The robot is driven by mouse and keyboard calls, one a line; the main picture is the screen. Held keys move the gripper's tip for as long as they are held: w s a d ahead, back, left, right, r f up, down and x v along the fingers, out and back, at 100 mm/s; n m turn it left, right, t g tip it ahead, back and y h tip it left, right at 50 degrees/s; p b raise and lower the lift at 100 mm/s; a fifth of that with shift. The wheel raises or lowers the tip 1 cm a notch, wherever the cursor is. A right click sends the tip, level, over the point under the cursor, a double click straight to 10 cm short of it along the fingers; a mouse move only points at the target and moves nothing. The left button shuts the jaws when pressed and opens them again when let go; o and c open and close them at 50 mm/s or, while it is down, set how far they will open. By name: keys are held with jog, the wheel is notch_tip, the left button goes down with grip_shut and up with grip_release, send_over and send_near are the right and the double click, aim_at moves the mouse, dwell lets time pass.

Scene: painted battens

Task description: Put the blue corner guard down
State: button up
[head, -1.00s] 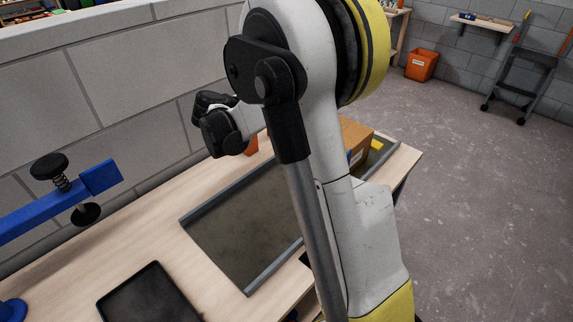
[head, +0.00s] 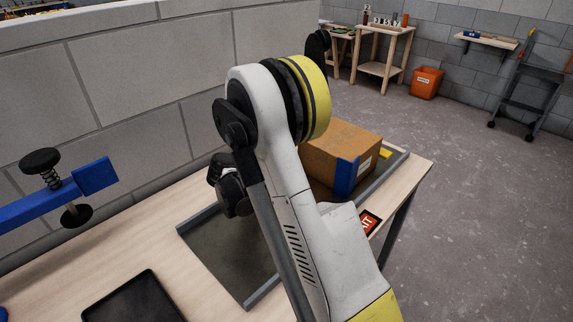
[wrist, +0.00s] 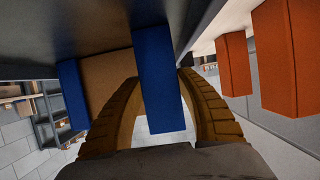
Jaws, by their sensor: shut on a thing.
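In the wrist view, the blue corner guard (wrist: 158,85) is a long flat piece between the two brown-yellow fingers of my gripper (wrist: 158,76), which is shut on it. Its far end reaches up to the dark grey surface (wrist: 110,20) at the top of the picture; I cannot tell whether they touch. In the head view my arm hides the fingers and the held guard. A cardboard box (head: 335,150) with a blue strip on its near corner (head: 345,178) stands on the bench's framed grey area (head: 215,245). Box (wrist: 108,72) and blue strip (wrist: 72,92) show left of the held guard.
Two orange blocks (wrist: 280,50) are at right in the wrist view. An orange sign (head: 371,222) is by the bench's right edge. A blue clamp arm (head: 40,203) and black tablet-like plate (head: 135,297) are at left. A block wall runs behind the bench.

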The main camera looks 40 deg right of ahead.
jog(key=o, duration=1.1)
jog(key=shift+o, duration=0.2)
jog(key=shift+r, duration=0.1)
